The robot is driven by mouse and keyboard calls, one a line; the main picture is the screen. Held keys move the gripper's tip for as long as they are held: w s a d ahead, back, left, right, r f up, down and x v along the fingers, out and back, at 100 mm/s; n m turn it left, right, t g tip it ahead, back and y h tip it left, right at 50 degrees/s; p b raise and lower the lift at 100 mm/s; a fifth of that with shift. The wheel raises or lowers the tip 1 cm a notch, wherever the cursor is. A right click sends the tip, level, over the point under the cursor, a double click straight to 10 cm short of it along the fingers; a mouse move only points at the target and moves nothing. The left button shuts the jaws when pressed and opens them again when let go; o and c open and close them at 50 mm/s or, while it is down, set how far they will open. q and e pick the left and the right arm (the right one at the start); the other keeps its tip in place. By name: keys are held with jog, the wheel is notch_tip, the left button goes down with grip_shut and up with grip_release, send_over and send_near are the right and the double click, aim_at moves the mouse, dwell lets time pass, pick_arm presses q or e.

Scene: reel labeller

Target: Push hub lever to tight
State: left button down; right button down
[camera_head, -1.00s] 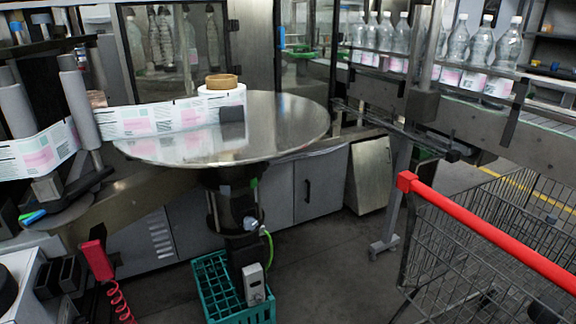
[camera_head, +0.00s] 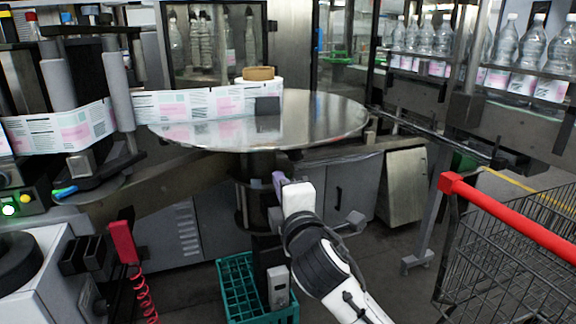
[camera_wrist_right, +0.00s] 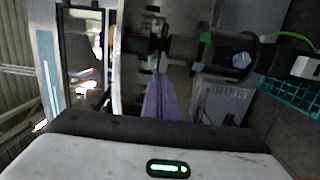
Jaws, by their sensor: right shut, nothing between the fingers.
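The round steel reel table (camera_head: 320,118) stands on a dark hub column (camera_head: 250,190). A label reel (camera_head: 262,88) with a brown core lies on it, its printed web running left. My right gripper (camera_head: 278,180) is in front of the column, just below the table; its purple fingers are shut and empty. In the right wrist view the fingers (camera_wrist_right: 161,98) point at the column (camera_wrist_right: 190,48), close to small metal fittings (camera_wrist_right: 155,30). I cannot clearly pick out the hub lever; my gripper and wrist hide part of the hub. My left gripper is out of view.
A cart with a red handle (camera_head: 510,212) is at right. A conveyor with bottles (camera_head: 530,60) is at back right. Grey cabinets (camera_head: 350,185) stand behind.

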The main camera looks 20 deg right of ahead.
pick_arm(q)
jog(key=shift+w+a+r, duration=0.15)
pick_arm(e)
jog(key=w+d, duration=0.4)
jog(key=w, duration=0.5)
jog(key=shift+d, duration=0.25)
pick_arm(q)
jog(key=shift+p, duration=0.35)
pick_arm(e)
jog(key=shift+d, duration=0.1)
